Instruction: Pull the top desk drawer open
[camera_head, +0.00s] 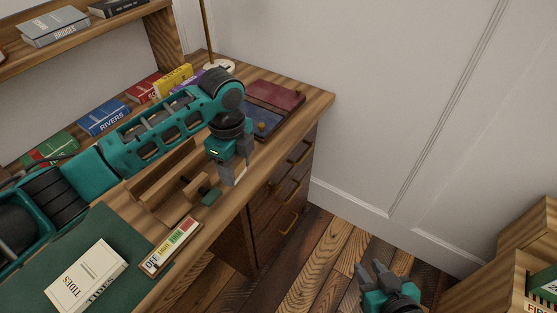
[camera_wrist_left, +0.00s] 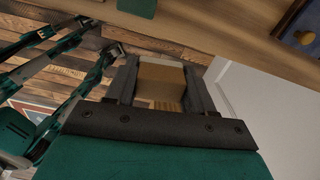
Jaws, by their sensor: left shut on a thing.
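The desk's drawer stack is below its right end in the head view. The top drawer (camera_head: 296,165) is flush with its front, with a brass handle (camera_head: 300,153). My left gripper (camera_head: 234,183) points down near the desk's front edge, to the left of that handle and apart from it. In the left wrist view, a light brown block (camera_wrist_left: 162,80) shows between its fingers (camera_wrist_left: 160,65), and they are shut on it. What the block is, I cannot tell. My right gripper (camera_head: 370,266) is open and empty, low over the floor.
Two lower drawers with handles (camera_head: 292,192) (camera_head: 288,222) sit under the top one. A wooden crate (camera_head: 490,270) stands at lower right. The floor (camera_head: 325,255) before the drawers is clear.

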